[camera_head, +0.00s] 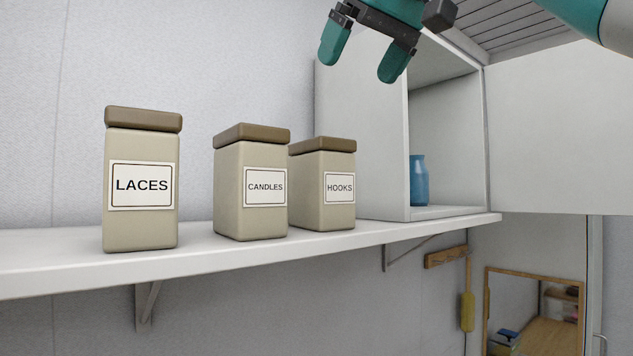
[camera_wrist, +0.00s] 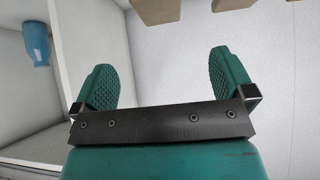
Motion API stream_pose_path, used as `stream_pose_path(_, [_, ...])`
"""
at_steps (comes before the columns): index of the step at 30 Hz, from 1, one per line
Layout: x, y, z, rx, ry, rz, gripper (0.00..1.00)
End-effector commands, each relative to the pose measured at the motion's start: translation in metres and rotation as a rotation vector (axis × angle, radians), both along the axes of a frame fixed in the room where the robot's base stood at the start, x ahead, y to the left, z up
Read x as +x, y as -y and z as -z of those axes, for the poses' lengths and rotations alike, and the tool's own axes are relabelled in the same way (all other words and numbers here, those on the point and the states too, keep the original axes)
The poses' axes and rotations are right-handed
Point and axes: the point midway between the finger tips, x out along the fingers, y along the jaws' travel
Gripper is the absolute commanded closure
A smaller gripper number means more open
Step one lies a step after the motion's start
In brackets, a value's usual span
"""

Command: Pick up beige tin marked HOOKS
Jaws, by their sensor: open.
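The beige tin marked HOOKS (camera_head: 325,210), with a brown lid, stands upright on the white shelf (camera_head: 60,265). It is the rightmost of three similar tins; the CANDLES tin hides part of its left side. My gripper (camera_head: 362,62) is open and empty, above and slightly right of the HOOKS tin in the picture, apart from it. In the wrist view, the open fingers (camera_wrist: 164,75) have nothing between them. Beige tin parts show at the top edge there, labels out of view; the one nearest the cabinet (camera_wrist: 155,10) appears to be HOOKS.
The CANDLES tin (camera_head: 262,215) stands close left of HOOKS, and the LACES tin (camera_head: 140,230) farther left. An open white cabinet (camera_head: 365,150) stands close right, with a blue vase (camera_head: 418,182) inside. Its door (camera_head: 560,130) extends right. Space above the tins is clear.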

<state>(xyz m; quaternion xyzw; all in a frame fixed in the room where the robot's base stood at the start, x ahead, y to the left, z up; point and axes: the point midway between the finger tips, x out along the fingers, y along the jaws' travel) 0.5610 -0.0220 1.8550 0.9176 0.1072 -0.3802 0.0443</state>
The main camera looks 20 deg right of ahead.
Motion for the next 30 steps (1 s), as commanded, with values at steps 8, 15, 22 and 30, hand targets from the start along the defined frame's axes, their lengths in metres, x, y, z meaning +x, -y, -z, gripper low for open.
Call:
stream_pose_path(8, [0.044,-0.009,0.046,-0.001,-0.005,0.003,0.0])
stream_pose_path(15, [0.064,-0.015,0.066,-0.001,-0.001,0.001,0.0])
stream_pose_path(22, [0.08,-0.021,0.079,-0.001,-0.005,-0.003,0.0])
stream_pose_path(30, [0.101,-0.026,0.102,-0.001,-0.002,-0.002,0.0])
